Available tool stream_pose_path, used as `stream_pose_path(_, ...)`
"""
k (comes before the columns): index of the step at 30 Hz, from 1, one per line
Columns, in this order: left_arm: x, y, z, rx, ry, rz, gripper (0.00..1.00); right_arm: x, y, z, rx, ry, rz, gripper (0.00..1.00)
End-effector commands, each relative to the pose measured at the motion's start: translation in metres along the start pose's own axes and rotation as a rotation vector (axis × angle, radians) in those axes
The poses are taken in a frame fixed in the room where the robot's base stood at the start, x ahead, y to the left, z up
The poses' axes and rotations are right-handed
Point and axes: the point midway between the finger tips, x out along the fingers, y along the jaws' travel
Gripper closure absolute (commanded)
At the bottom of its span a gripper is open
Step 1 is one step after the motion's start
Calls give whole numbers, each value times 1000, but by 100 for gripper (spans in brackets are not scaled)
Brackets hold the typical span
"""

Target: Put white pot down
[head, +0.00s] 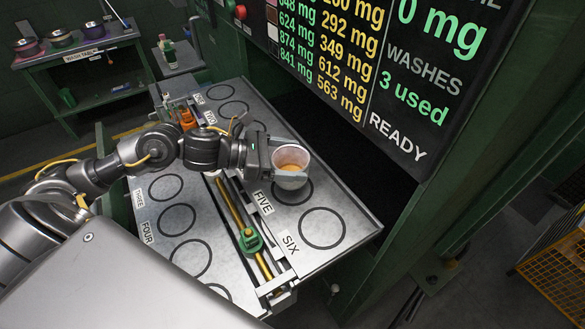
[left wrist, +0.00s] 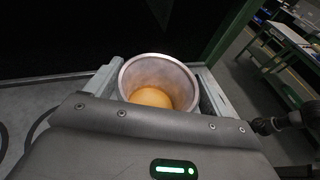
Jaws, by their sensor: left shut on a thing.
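The white pot (head: 291,166) is in my left gripper (head: 284,160), whose fingers are shut on its two sides. The pot looks upright, with an orange-brown inside bottom. In the head view it appears over the ring beside the FIVE label (head: 264,202); whether it touches the table cannot be told. In the left wrist view the pot (left wrist: 158,82) sits between the two fingers, its mouth facing the camera. My right gripper is not in view.
The grey table (head: 345,214) has painted rings and numbered labels. An empty ring (head: 322,229) lies by the SIX label (head: 290,244). A central rail carries a green slider (head: 250,240) and an orange one (head: 187,119). A large screen overhangs the table's far side. A wash table (head: 84,54) stands behind left.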

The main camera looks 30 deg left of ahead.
Motion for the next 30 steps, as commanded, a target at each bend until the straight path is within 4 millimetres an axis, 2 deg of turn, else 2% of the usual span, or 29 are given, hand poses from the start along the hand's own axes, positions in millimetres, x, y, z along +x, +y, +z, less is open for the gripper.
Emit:
stream_pose_path(5,5,-1,-3,-1,-1,0,47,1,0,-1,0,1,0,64)
stream_pose_path(12,16,-2,-33,-3,0,0,47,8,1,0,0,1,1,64)
stream_pose_path(24,17,-2,-37,1,-1,0,47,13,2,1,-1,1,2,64)
stream_pose_path(25,16,-2,-36,0,1,0,14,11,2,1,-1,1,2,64)
stream_pose_path(28,16,-2,-35,0,1,0,1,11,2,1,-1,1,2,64)
stream_pose_path(30,16,-2,-35,0,1,0,0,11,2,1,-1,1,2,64)
